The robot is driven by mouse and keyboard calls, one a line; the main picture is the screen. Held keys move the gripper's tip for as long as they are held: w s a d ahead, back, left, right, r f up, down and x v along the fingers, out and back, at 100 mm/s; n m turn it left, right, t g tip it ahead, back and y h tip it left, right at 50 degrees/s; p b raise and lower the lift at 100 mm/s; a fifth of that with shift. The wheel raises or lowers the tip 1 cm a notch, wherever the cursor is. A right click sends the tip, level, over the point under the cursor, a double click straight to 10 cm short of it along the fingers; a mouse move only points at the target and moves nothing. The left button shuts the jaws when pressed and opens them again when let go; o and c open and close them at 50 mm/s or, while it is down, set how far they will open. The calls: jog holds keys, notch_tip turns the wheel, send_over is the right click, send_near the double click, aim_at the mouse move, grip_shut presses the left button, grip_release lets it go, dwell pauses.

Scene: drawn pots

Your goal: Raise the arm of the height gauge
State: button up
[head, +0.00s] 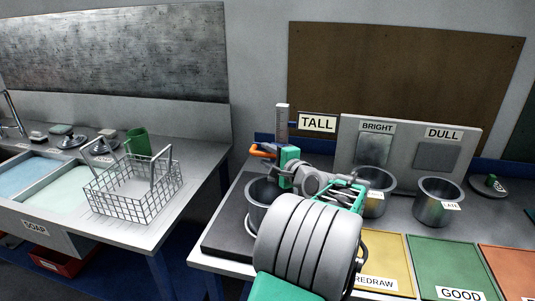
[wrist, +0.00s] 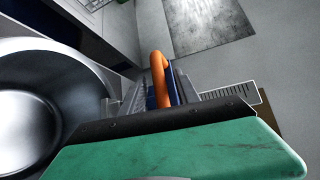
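The height gauge shows as an upright grey scale post (head: 282,122) on the dark base plate (head: 222,236), beside the TALL sign. Its orange arm (head: 264,149) sticks out left, above a steel pot (head: 260,192) on the plate. My gripper (head: 278,154) is at the orange arm, by the post. In the wrist view the orange part (wrist: 158,72) rises between the finger pieces of my gripper (wrist: 160,92), with blue behind it. Whether the fingers press on it is hidden. The pot (wrist: 30,110) fills the left, and the scale (wrist: 240,94) lies right.
Two steel pots (head: 374,202) (head: 438,208) stand to the right, before the BRIGHT and DULL panel (head: 408,145). Yellow, green and orange mats (head: 447,266) lie in front. A wire basket (head: 135,200) and sinks are on the left counter, across a gap.

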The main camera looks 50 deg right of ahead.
jog(key=shift+w, duration=0.1)
grip_shut()
dwell(0.3)
dwell(1.1)
